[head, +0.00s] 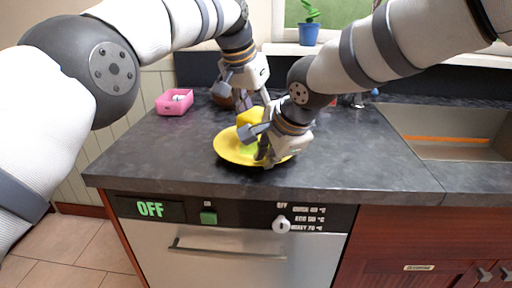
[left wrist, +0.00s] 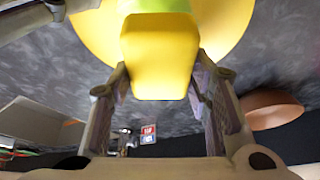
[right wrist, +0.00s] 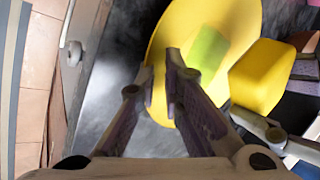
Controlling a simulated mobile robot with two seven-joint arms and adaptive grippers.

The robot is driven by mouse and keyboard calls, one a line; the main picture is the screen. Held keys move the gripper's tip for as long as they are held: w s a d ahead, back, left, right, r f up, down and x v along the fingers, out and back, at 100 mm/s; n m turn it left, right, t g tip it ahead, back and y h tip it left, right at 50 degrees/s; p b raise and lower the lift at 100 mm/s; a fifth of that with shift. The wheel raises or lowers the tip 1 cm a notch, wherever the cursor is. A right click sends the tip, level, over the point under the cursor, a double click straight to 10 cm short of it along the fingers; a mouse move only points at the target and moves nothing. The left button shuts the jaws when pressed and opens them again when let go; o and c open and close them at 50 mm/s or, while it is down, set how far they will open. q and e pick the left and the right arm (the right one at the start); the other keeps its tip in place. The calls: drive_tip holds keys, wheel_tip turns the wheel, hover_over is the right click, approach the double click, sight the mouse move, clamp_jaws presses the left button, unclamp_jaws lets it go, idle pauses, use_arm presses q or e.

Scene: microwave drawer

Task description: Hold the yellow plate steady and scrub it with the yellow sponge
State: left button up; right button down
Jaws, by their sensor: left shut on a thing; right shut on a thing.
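The yellow plate (head: 228,152) lies near the front of the dark counter. The yellow sponge (head: 249,117) is over the plate. My left gripper (head: 257,103) is shut on the sponge from behind; the left wrist view shows the sponge (left wrist: 160,58) between both fingers. My right gripper (head: 262,157) is shut on the plate's front rim; in the right wrist view the plate (right wrist: 170,45) passes between its fingertips. A green patch (right wrist: 207,55) shows beside the sponge. I cannot tell if it belongs to the sponge or the plate, or whether the sponge touches the plate.
A pink container (head: 174,103) stands at the back left of the counter. A brown bowl (left wrist: 270,108) is behind the plate. The sink (head: 450,135) is at the right. The counter (head: 340,165) is clear between plate and sink. A dishwasher front (head: 230,255) is below.

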sight(258, 145)
use_arm(q)
drive_tip(key=shift+f, duration=2.15)
drive_tip(key=shift+f, duration=0.65)
drive_tip(key=shift+w+d, duration=0.25)
drive_tip(key=shift+w, duration=0.1)
drive_tip(key=shift+s+a, duration=0.5)
drive_tip(key=shift+s, duration=0.4)
drive_tip(key=shift+w+d, duration=0.45)
drive_tip(key=shift+w, duration=0.25)
idle(1.6)
drive_tip(key=shift+w, duration=0.1)
